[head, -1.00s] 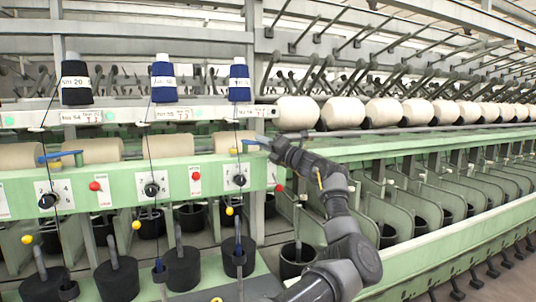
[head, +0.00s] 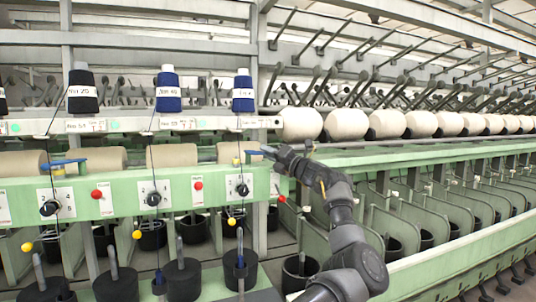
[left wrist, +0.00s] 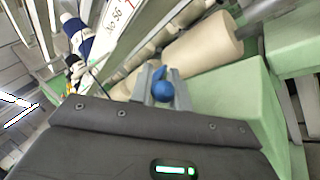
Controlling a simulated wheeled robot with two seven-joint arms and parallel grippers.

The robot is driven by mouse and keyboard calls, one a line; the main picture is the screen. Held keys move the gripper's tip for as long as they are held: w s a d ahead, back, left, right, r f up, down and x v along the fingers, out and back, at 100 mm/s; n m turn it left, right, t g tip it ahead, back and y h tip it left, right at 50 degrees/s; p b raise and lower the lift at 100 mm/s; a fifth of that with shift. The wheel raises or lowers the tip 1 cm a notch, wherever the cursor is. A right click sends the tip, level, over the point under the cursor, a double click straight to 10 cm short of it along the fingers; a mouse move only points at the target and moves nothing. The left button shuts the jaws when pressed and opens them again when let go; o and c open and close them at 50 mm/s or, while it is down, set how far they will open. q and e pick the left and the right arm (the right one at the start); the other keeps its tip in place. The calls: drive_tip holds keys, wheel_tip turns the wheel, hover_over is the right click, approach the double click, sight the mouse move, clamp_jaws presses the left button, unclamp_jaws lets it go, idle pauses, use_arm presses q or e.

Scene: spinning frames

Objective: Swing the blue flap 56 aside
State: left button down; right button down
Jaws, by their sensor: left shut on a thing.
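The blue flap 56 (head: 254,152) sticks out above the green rail, in front of the cream roll under the label strip at the right end of the near section. My left gripper (head: 266,150) reaches it from the right and is shut on it. In the left wrist view, the flap's rounded blue end (left wrist: 162,91) shows between the two grey fingers (left wrist: 160,84), and the "No 56" label (left wrist: 116,17) is above it. The fingers hide part of the flap. My right gripper is in neither view.
Another blue flap (head: 62,162) sits farther left on the green rail (head: 110,200). A black knob (head: 242,190) and red knob (head: 282,199) are below my gripper. Blue spools (head: 243,92) stand above. Cream rolls (head: 345,124) line the right side.

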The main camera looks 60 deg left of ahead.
use_arm(q)
drive_tip(key=shift+w+r, duration=0.1)
drive_tip(key=shift+w, duration=0.15)
idle(0.3)
